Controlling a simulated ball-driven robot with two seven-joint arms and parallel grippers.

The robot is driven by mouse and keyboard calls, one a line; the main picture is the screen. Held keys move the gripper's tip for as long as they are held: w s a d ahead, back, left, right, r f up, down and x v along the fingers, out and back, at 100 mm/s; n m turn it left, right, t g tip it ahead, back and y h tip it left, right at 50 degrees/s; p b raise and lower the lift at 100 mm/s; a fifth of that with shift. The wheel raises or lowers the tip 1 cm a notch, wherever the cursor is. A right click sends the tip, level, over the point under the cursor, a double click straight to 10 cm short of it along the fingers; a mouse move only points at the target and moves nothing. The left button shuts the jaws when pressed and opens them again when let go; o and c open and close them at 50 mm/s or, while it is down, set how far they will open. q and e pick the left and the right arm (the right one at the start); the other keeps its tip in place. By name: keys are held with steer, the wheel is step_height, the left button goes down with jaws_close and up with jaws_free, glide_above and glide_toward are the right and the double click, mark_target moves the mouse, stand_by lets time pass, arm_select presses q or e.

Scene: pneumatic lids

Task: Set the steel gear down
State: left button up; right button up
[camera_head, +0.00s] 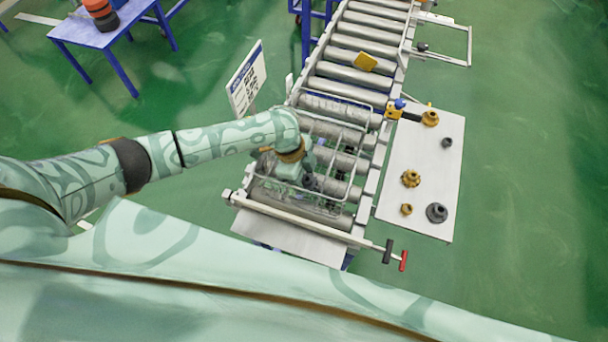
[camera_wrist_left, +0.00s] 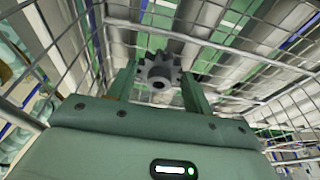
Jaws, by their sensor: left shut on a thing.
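A dark grey steel gear (camera_wrist_left: 158,74) shows in the left wrist view between the two fingers of my left gripper (camera_wrist_left: 158,85), which is shut on it. In the head view my left gripper (camera_head: 308,181) reaches down into a wire basket (camera_head: 352,124) on the roller conveyor. The gear is partly hidden by the hand there. Wire mesh surrounds the gripper in the wrist view, with rollers showing beyond the gear. I cannot tell whether the gear touches the basket floor. My right gripper is not in view.
A pale side table (camera_head: 425,165) right of the conveyor (camera_head: 355,57) holds several brass gears (camera_head: 411,178) and grey gears (camera_head: 436,212). A yellow piece (camera_head: 365,62) lies on the rollers farther up. A white sign (camera_head: 246,80) stands left of the basket. A blue-legged table (camera_head: 100,35) is at back left.

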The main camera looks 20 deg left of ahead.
arm_select(q)
steer(key=o, duration=1.2)
steer(key=shift+c, duration=0.2)
steer(key=shift+r, duration=0.1)
steer(key=p+v, duration=0.2)
steer(key=v, duration=1)
